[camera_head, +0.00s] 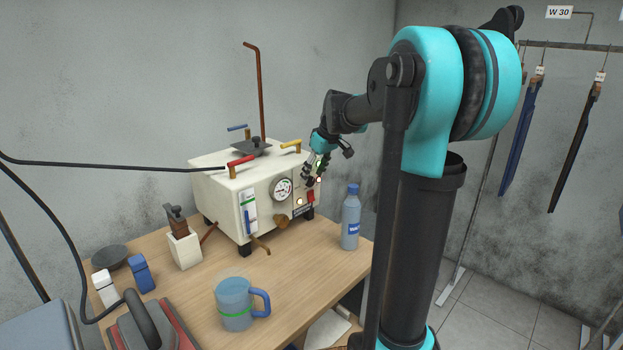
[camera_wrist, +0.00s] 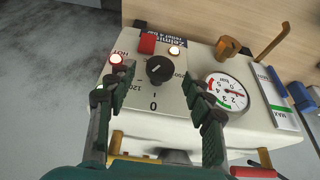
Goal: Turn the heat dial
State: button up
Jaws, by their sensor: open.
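The heat dial (camera_wrist: 159,69) is a round black knob with a light pointer mark, on the front panel of a cream-white machine (camera_head: 217,202). The panel around it carries printed "0" and "120" marks. In the wrist view my gripper (camera_wrist: 157,84) is open, with one finger to each side of the dial. I cannot tell whether either finger touches it. In the head view my gripper (camera_head: 313,175) is at the machine's right front, and the dial is hidden or too small to make out there.
A blue bottle (camera_head: 351,218) stands on the table right of the machine, and a blue mug (camera_head: 234,305) is in front. Coloured handles top the machine.

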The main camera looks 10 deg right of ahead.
jog(key=shift+x, duration=1.2)
jog(key=shift+c, duration=0.5)
jog(key=c, duration=1)
jog(key=shift+c, duration=0.2)
jog(key=shift+w, duration=0.1)
jog(key=g+y, duration=0.1)
jog(key=y, duration=0.1)
jog(key=m+g+y, duration=0.1)
jog(key=shift+w+d+y, duration=0.25)
jog(key=shift+d+y, duration=0.15)
jog(key=shift+w+d+f+m+g+y, duration=0.1)
jog(key=shift+m+g+y, duration=0.05)
jog(key=shift+g+y, duration=0.4)
jog(key=shift+s+d+f+m+g+y, duration=0.1)
jog(key=shift+m+g+y, duration=0.15)
jog(key=shift+y, duration=0.4)
jog(key=shift+w+f+m+g+y, duration=0.1)
jog(key=shift+g+y, duration=0.4)
jog(key=shift+y, duration=0.1)
